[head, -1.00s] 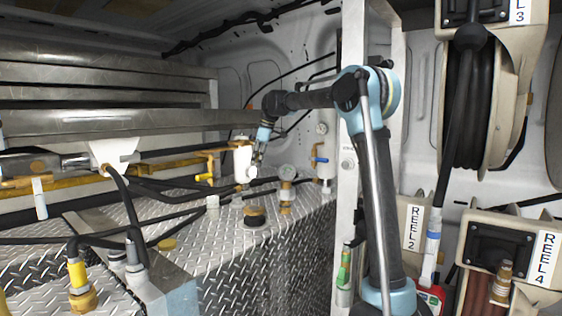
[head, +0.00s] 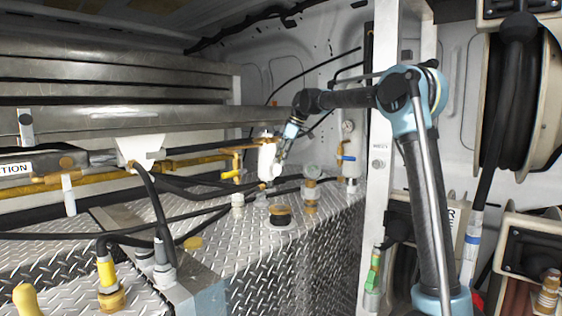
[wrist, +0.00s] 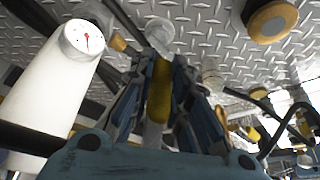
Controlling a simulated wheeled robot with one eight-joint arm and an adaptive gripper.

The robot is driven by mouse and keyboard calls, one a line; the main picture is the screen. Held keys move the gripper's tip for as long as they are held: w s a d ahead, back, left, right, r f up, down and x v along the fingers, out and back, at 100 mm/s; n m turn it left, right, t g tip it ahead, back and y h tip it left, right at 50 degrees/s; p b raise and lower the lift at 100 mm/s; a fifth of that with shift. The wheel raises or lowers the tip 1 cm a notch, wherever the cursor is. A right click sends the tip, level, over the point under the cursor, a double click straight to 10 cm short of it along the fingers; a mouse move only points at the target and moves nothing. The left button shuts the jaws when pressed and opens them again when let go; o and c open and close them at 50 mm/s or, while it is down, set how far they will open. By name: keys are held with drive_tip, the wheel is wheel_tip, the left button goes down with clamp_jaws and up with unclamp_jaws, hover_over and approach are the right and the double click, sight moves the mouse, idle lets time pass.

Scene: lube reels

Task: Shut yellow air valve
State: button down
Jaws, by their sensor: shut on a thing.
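The yellow valve handle (wrist: 160,92) stands between my gripper's fingers in the wrist view, with its long side running along them. My gripper (wrist: 158,75) is shut on this handle, with dark blue fingers on both sides. In the head view my gripper (head: 281,157) is small, pointing down just right of a white cylinder (head: 267,160). The held handle cannot be made out there. A small yellow lever (head: 231,174) shows left of the cylinder; I cannot tell if it is the same part.
The white cylinder (wrist: 48,92) with a dial stands close left of my gripper in the wrist view. A round orange-brown cap (wrist: 271,20) sits on the diamond plate. Black hoses (head: 195,205) cross the plate. A white post (head: 381,150) stands near my arm.

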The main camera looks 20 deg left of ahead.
drive_tip(key=c, duration=1.5)
unclamp_jaws()
drive_tip(key=shift+d, duration=0.2)
drive_tip(key=shift+w+r, duration=0.1)
drive_tip(key=v, duration=1.1)
drive_tip(key=shift+d+r, duration=0.15)
drive_tip(key=shift+r, duration=0.2)
